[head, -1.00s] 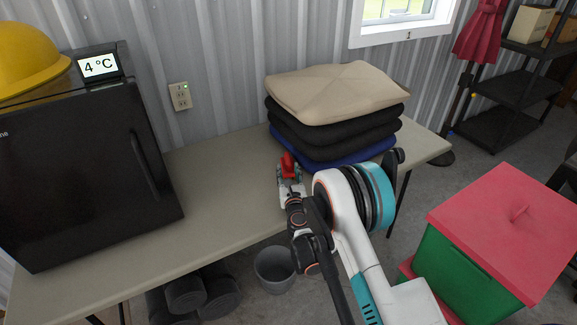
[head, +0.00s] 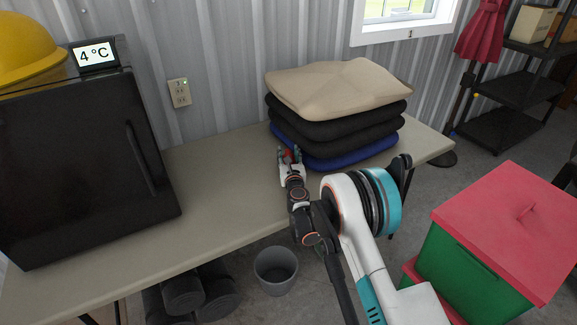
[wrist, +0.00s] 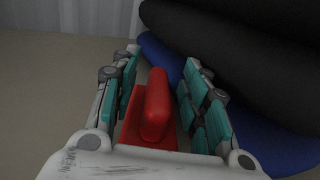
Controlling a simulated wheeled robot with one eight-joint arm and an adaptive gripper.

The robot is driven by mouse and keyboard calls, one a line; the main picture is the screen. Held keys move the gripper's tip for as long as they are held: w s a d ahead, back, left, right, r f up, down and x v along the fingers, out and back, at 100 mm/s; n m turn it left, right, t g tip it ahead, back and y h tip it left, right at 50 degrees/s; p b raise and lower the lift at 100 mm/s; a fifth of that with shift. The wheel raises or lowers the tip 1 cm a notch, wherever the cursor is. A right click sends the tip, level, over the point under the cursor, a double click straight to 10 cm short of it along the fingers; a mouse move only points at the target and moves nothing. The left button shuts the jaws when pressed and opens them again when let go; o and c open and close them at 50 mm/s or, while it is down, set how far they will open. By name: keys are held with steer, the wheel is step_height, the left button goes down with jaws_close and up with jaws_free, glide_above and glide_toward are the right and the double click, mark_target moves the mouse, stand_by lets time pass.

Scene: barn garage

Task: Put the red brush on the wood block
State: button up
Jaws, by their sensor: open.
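The red brush (wrist: 155,105) stands out in the wrist view, lying between the two fingers of my gripper (wrist: 160,62). The fingers are open, with a visible gap on the brush's right side and little room on its left. In the head view, my gripper (head: 290,154) is at the tabletop just in front of the cushion stack, and only a small bit of red shows between its fingers. The lower part of the brush is hidden by my gripper. I cannot make out a wood block in either view.
A stack of cushions, tan (head: 338,88), black and blue (head: 350,156), sits right behind my gripper. A black mini fridge (head: 85,165) with a yellow hard hat (head: 28,48) stands left. The table (head: 215,190) between is clear. A grey bin (head: 276,270) is on the floor.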

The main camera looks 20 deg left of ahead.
jaws_close()
